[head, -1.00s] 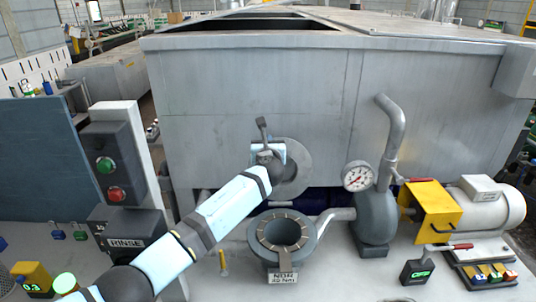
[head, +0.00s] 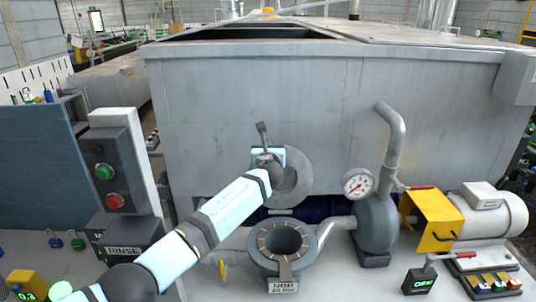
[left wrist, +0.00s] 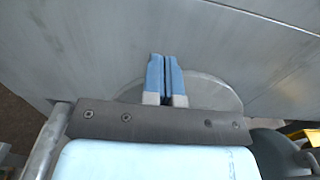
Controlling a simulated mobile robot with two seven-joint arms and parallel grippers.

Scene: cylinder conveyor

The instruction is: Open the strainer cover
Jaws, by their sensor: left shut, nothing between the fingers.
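The strainer pot (head: 263,262) stands on the bench with its round mouth open and uncovered. A round grey disc (head: 297,178), seemingly the strainer cover, stands upright behind the pot in front of the tank wall. Its hinge is hard to make out. My left gripper (head: 267,160) is in front of the disc's left part, and its fingertips are hidden in the head view. In the left wrist view the blue fingers (left wrist: 165,72) are shut together and empty, with the disc (left wrist: 215,90) behind them; contact cannot be told. My right gripper is out of view.
A gauge (head: 358,184) and upright pipe (head: 394,135) stand right of the pot, with a yellow guard (head: 430,215) and motor (head: 490,213) beyond. A button box (head: 110,170) stands at left. The tank wall (head: 400,90) closes the back.

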